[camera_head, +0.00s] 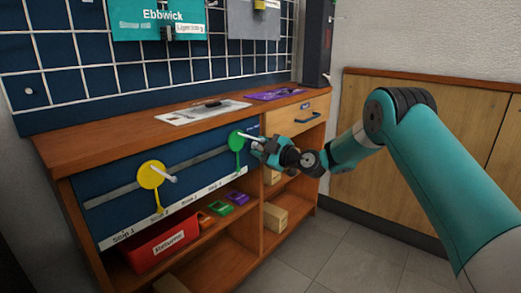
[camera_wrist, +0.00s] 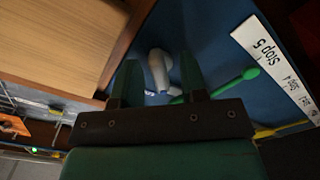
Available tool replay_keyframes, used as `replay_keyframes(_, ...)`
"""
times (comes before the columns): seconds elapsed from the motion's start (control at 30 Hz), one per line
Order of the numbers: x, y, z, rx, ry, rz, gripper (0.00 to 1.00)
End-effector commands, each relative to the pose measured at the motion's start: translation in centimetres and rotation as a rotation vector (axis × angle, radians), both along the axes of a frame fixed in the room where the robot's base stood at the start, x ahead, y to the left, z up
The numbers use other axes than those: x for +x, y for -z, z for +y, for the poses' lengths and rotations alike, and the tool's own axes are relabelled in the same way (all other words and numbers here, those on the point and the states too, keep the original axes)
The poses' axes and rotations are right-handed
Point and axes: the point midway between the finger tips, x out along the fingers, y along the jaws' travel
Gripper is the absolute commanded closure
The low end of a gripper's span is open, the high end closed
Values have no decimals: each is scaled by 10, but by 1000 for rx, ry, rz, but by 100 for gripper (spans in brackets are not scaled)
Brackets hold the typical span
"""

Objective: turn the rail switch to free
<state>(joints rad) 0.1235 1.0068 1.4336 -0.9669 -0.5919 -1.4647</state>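A pale grey knob (camera_wrist: 158,72), which looks like the rail switch, stands on the blue panel (camera_wrist: 212,40) near its wooden end post in the wrist view. My gripper (camera_wrist: 160,82) is open, with one finger on each side of the knob and a visible gap to each. Small lettering beside the knob is too small to read. In the head view my gripper (camera_head: 264,150) is at the panel's right end and hides the knob. A green disc with a white handle (camera_head: 237,141) is just left of it; its green pointer (camera_wrist: 250,73) shows in the wrist view.
A yellow disc with a handle (camera_head: 151,176) sits further left on the grey rail (camera_head: 200,158). A stop label strip (camera_wrist: 268,55) runs along the panel's edge. Below are a red bin (camera_head: 160,246) and small boxes. A drawer (camera_head: 300,118) is to the right.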

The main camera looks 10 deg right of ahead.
Motion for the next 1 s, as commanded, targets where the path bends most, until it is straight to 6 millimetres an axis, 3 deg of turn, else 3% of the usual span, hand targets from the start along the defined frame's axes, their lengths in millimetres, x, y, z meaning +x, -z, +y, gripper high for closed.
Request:
replay_keyframes(0.27, 1, 0, 1, -1, 0, -1, 63)
replay_keyframes(0.43, 1, 0, 0, -1, 0, -1, 100)
replay_keyframes(1.0, 0, 0, 0, 112, 0, 82, 100)
